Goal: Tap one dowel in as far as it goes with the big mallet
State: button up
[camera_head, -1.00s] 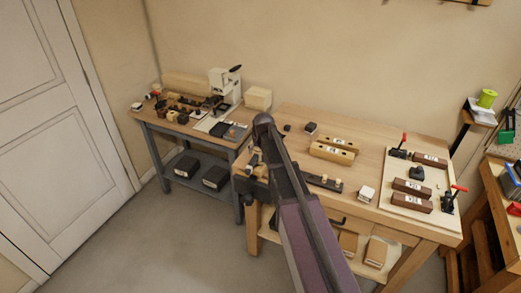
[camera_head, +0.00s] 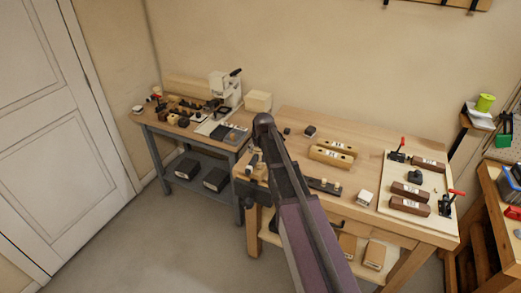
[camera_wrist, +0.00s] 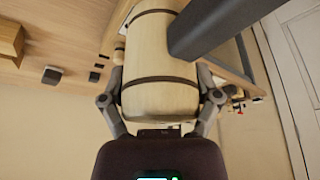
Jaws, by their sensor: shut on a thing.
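My gripper (camera_wrist: 160,97) is shut on the big mallet (camera_wrist: 160,62), a pale wooden barrel-shaped head with two dark bands. The fingers press on both sides of it in the wrist view. A dark grey bar crosses in front of its upper right; I cannot tell whether it is the handle. In the head view my arm hides most of the gripper and mallet. A dark strip (camera_head: 318,184) with small pale pegs stands on the bench right of my arm. The pegs look like dowels (camera_head: 337,186), but how deep they sit is too small to tell.
The wooden bench (camera_head: 370,150) holds two yellowish blocks (camera_head: 330,153), a small white-topped block (camera_head: 363,198) and a pale board (camera_head: 395,215) with brown blocks and red-handled clamps. A grey side table (camera_head: 190,134) stands left, crowded with small items. Floor in front is clear.

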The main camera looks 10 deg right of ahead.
jog(key=shift+f+b, duration=1.35)
jog(key=shift+b, duration=0.15)
jog(key=shift+r+p, duration=1)
jog(key=shift+p, duration=0.05)
jog(key=shift+r, duration=0.15)
